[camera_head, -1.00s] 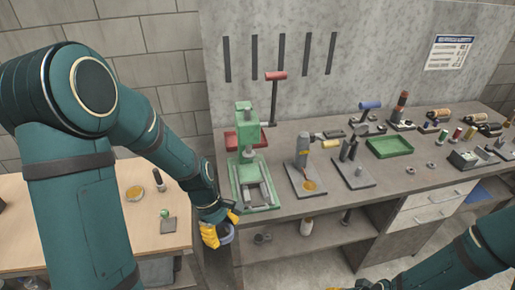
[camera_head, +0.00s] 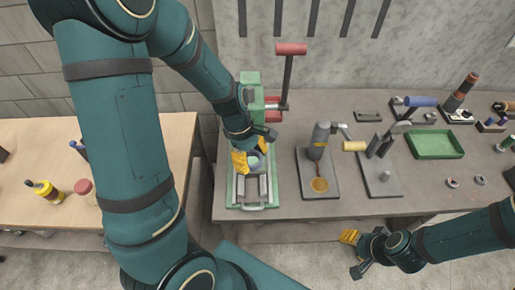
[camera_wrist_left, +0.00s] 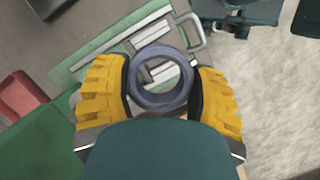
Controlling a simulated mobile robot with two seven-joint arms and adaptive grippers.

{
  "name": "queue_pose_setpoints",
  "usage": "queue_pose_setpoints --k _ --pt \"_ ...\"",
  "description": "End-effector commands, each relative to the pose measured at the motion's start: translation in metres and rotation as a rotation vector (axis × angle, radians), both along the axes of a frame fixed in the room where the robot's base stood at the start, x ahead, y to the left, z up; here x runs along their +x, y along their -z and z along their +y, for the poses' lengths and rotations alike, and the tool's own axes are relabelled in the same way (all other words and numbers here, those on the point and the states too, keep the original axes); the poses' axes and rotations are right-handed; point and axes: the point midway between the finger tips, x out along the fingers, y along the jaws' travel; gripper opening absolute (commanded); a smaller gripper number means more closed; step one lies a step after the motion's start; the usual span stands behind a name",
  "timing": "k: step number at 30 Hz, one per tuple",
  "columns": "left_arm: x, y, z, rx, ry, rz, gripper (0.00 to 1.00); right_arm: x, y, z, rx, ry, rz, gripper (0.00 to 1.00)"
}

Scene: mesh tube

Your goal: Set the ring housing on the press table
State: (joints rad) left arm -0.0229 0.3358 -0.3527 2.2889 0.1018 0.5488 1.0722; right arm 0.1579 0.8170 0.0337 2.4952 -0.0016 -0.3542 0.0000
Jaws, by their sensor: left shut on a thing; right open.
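The ring housing is a grey-blue ring (camera_wrist_left: 161,102) between the yellow fingers of my left gripper (camera_wrist_left: 160,95) in the left wrist view. My left gripper (camera_head: 250,160) is shut on it, and in the head view they are over the green press (camera_head: 250,90). The press table (camera_head: 237,205), a green base with metal rails, lies below and in front of the gripper. The wrist view shows its rails (camera_wrist_left: 152,33) beyond the ring. I cannot tell whether the ring touches the table. My right gripper (camera_head: 352,252) is open and empty, off the bench's front edge at lower right.
A grey fixture (camera_head: 318,140) on a plate stands to the right of the press. A green tray (camera_head: 435,144) and several tools lie further right. A wooden table (camera_head: 120,135) is at left.

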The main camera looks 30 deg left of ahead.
Motion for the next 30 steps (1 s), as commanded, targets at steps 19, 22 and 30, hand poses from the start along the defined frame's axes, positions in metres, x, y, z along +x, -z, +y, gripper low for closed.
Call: queue_pose_setpoints --k 19,22,30 --pt "0.0 0.049 0.0 0.0 0.0 0.0 0.16 0.0 0.035 0.0 -0.002 0.005 0.0 0.47" --pt "0.0 0.055 0.0 0.0 0.0 0.0 0.16 0.0 0.04 0.0 -0.004 0.005 -0.001 0.47" --pt "0.0 0.061 0.0 0.0 0.001 0.0 0.16 0.0 0.043 0.001 -0.005 0.006 -0.001 0.47"
